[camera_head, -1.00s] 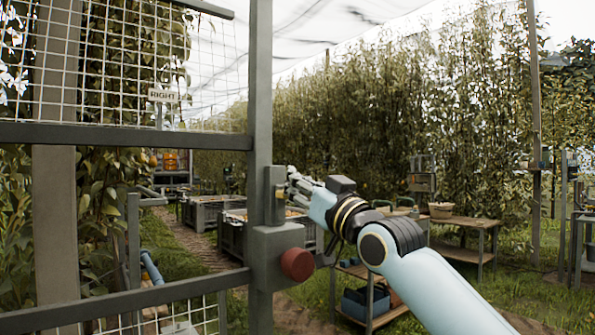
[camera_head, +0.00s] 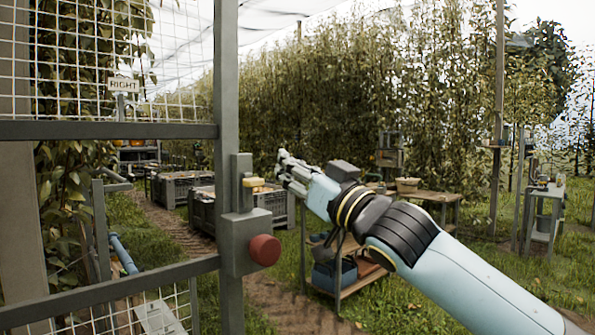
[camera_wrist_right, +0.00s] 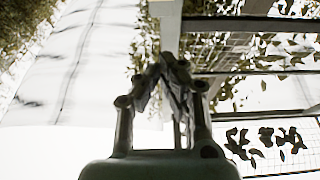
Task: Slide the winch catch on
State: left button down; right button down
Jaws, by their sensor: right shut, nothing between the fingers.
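A grey gate post carries a grey box (camera_head: 238,243) with a round red knob (camera_head: 264,250). Above the box, on an upright plate, is a small catch with a yellow tab (camera_head: 253,182); I cannot tell for certain that it is the winch catch. My right gripper (camera_head: 281,163) is shut and empty, just right of the tab and a little higher in the head view; its depth from the tab is unclear. Its closed fingers (camera_wrist_right: 170,75) also show in the right wrist view, with mesh and bars behind. My left gripper is not in view.
The mesh gate (camera_head: 110,131) fills the left side, with a RIGHT sign (camera_head: 124,85) behind it. Grey crates (camera_head: 205,213) stand beyond. A workbench (camera_head: 432,196) and a low shelf (camera_head: 338,288) with a blue bin stand behind my right arm. Grass lies between.

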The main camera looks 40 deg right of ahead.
jog(key=shift+b+v, duration=0.45)
jog(key=shift+v, duration=0.6)
